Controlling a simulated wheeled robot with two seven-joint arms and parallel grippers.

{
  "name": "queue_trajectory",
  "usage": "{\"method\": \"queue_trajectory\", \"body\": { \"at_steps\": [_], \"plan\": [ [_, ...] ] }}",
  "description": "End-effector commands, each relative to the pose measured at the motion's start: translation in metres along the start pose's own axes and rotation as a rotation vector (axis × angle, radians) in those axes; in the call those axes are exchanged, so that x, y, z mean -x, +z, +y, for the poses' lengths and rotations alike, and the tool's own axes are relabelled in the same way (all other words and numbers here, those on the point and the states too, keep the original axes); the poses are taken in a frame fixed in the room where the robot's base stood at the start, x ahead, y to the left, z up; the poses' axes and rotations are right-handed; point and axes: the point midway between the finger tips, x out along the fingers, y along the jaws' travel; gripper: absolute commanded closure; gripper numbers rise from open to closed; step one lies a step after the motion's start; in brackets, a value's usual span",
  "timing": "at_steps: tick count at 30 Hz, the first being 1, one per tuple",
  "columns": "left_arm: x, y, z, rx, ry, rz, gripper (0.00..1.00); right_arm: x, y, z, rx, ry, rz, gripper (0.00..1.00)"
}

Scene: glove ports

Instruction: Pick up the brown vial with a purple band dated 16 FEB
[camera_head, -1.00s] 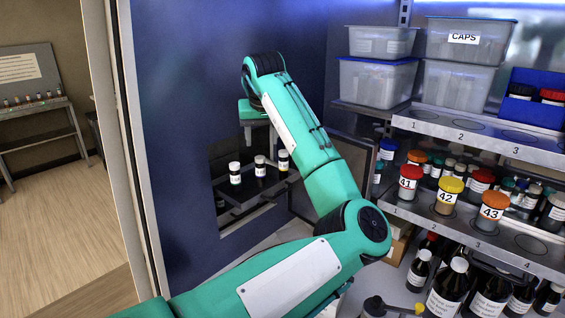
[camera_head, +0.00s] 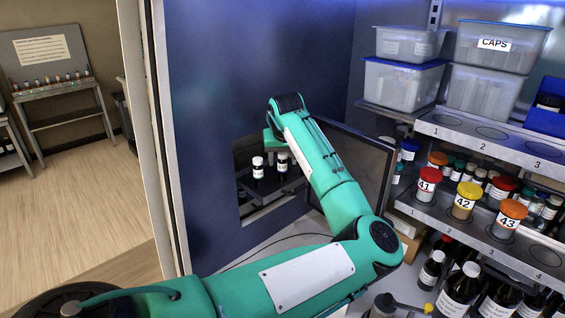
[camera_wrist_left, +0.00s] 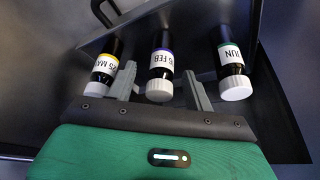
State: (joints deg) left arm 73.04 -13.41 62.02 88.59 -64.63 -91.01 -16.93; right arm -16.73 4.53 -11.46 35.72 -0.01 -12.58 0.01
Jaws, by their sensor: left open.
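The brown vial with a purple band (camera_wrist_left: 161,62) is in the middle of a row of three in the left wrist view. Its label reads FEB, with a partly legible number, and its white cap points toward my gripper. My left gripper (camera_wrist_left: 160,75) is open, with one finger on each side of this vial and visible gaps. In the head view, my left gripper (camera_head: 275,150) is at the opening in the blue wall, above two white-capped vials; the right one of these (camera_head: 282,162) appears to be the middle vial. Bands are too small to read there. My right gripper is not in view.
An open dark door (camera_head: 375,175) and bottle shelves (camera_head: 470,215) are to the right.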

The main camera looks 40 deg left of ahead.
Motion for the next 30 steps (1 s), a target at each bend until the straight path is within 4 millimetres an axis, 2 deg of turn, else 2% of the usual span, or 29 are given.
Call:
{"method": "queue_trajectory", "body": {
  "at_steps": [1,6,16,23,30],
  "plan": [
    [-0.001,-0.001,0.000,-0.001,0.000,-0.003,0.48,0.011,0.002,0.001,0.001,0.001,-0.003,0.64],
    [-0.022,0.000,-0.001,0.000,-0.001,-0.001,0.48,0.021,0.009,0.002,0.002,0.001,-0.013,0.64],
    [-0.030,0.001,-0.001,0.001,0.000,0.001,0.48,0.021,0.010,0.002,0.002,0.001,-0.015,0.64],
    [-0.030,0.001,-0.001,0.001,0.000,0.001,0.93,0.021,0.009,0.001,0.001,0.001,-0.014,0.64],
    [-0.029,0.001,-0.001,0.001,0.000,0.001,0.95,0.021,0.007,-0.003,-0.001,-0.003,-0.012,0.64]
  ]
}}
